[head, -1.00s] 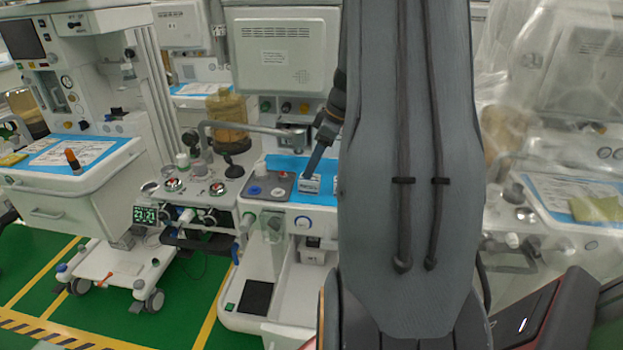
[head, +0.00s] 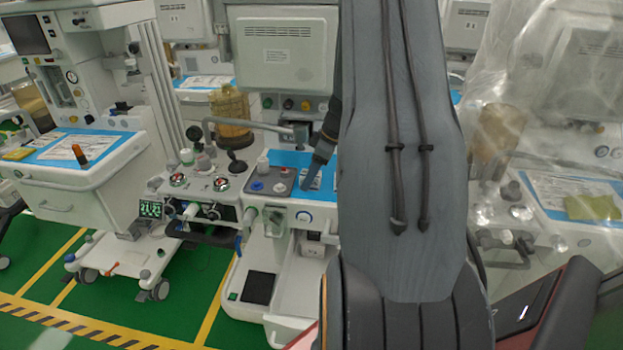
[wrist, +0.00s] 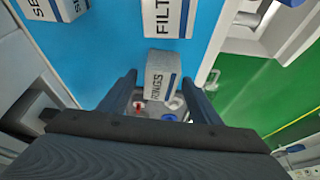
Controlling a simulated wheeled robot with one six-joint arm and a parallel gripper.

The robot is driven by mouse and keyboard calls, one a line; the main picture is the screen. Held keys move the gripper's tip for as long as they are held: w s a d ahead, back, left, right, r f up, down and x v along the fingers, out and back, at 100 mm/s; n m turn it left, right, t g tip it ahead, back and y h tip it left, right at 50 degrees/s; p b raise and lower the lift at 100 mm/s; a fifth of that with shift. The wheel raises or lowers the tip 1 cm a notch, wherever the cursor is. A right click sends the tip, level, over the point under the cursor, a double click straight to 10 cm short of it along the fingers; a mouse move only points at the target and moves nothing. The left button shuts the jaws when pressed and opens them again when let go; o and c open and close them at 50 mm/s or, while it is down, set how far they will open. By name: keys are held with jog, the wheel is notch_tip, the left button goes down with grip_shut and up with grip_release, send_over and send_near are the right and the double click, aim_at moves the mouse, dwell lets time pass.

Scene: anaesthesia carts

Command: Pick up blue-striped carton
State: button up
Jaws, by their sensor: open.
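A white-grey carton (wrist: 160,72) with dark lettering and a blue stripe along one edge shows in the wrist view between the two fingers of my gripper (wrist: 160,80). The fingers are open, with a gap on either side of the carton. Two other white cartons with blue stripes lie on the blue sheet: one marked FILT (wrist: 167,14) just above and one at the upper left (wrist: 50,6). In the head view my gripper (head: 307,184) is low over the blue sheet on the middle cart, and my arm hides much of that area.
The blue sheet (wrist: 112,55) covers the cart top. A grey tray (head: 268,184) with knobs sits left of my gripper. A metal rail (head: 255,124) runs behind. A plastic-draped cart (head: 570,190) stands at right, another cart (head: 75,185) at left. Green floor (wrist: 250,95) lies beyond the cart edge.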

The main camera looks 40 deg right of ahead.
jog(key=shift+c, duration=0.5)
jog(key=c, duration=1)
jog(key=shift+c, duration=0.2)
